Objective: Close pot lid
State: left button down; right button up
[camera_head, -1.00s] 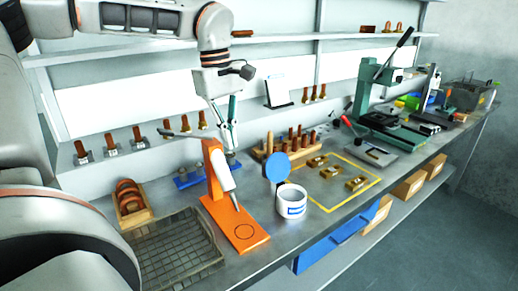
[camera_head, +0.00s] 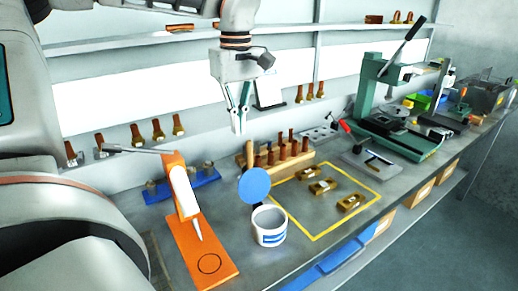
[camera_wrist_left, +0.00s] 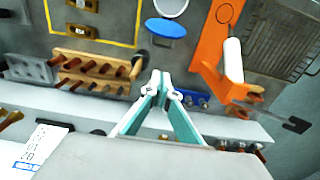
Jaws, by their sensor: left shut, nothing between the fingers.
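The white pot (camera_head: 269,227) with a blue label stands on the bench. Its round blue lid (camera_head: 254,186) stands tilted up at the pot's back-left rim, so the pot is open. In the left wrist view, the lid (camera_wrist_left: 166,27) and the pot's rim (camera_wrist_left: 171,6) are near the top edge. My left gripper (camera_head: 239,131) points down behind and above the lid, apart from it. Its teal fingers (camera_wrist_left: 162,80) meet at the tips with nothing between them. My right gripper is not in view.
An orange stand (camera_head: 203,254) with a white nozzle is left of the pot. A wooden peg rack (camera_head: 292,167) stands behind it, and a yellow outline (camera_head: 314,237) with brass parts lies to the right. A green press (camera_head: 380,120) stands farther right.

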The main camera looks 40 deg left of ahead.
aim_at(251, 184)
pick_arm(q)
jog(key=f, duration=0.3)
jog(key=s+d+f, duration=0.1)
jog(key=f, duration=0.1)
jog(key=d+f, duration=0.1)
jog(key=f, duration=0.2)
jog(key=shift+s+d+f, duration=0.2)
jog(key=shift+f, duration=0.1)
jog(key=shift+s+d+r, duration=0.1)
jog(key=shift+s+d, duration=0.05)
jog(key=shift+d, duration=0.3)
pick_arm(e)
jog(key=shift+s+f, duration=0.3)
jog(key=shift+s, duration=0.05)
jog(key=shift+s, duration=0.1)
